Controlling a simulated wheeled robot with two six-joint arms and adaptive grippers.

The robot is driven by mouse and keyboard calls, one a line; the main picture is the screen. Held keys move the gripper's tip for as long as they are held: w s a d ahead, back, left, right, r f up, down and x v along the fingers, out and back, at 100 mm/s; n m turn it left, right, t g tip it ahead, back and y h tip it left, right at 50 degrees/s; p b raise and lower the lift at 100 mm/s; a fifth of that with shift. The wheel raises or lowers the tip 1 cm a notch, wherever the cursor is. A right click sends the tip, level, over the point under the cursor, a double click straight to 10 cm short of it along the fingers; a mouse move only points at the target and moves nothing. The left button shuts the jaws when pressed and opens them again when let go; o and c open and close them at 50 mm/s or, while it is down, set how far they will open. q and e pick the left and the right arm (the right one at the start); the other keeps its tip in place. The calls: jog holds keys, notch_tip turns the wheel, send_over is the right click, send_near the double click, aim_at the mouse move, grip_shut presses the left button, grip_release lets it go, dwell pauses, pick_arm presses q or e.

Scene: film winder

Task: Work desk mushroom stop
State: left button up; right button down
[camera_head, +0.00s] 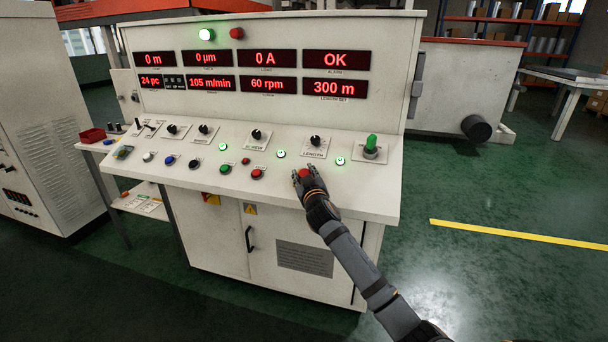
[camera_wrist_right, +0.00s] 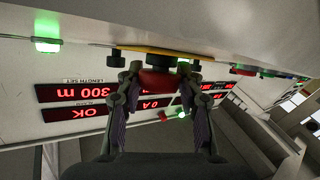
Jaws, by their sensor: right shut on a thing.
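The red mushroom stop (camera_head: 304,173) sits near the front right of the sloping desk panel (camera_head: 375,190), mostly covered by my right gripper (camera_head: 305,178). In the right wrist view, which is upside down, the red mushroom head (camera_wrist_right: 158,82) lies between the two fingers of the right gripper (camera_wrist_right: 157,85), below a yellow plate (camera_wrist_right: 150,50). The fingers are closed on the head from both sides. My left gripper is not in view.
A LENGTH knob (camera_head: 315,141), a green-topped switch (camera_head: 371,144), lit green buttons (camera_head: 340,160) and a red button (camera_head: 256,174) stand around it on the panel. Red displays (camera_head: 335,88) fill the upright back. Green floor is free at right.

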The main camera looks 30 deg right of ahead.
jog(key=shift+s+a+r+p, duration=0.15)
jog(key=shift+r+p, duration=0.55)
jog(key=shift+r, duration=0.2)
jog(key=shift+s+a+r, duration=0.1)
jog(key=shift+a, duration=0.1)
jog(key=c, duration=0.8)
grip_release()
jog(key=shift+s, duration=0.1)
jog(key=shift+s+a, duration=0.1)
jog(key=shift+s, duration=0.2)
jog(key=v, duration=1.1)
jog(key=shift+s+a, duration=0.1)
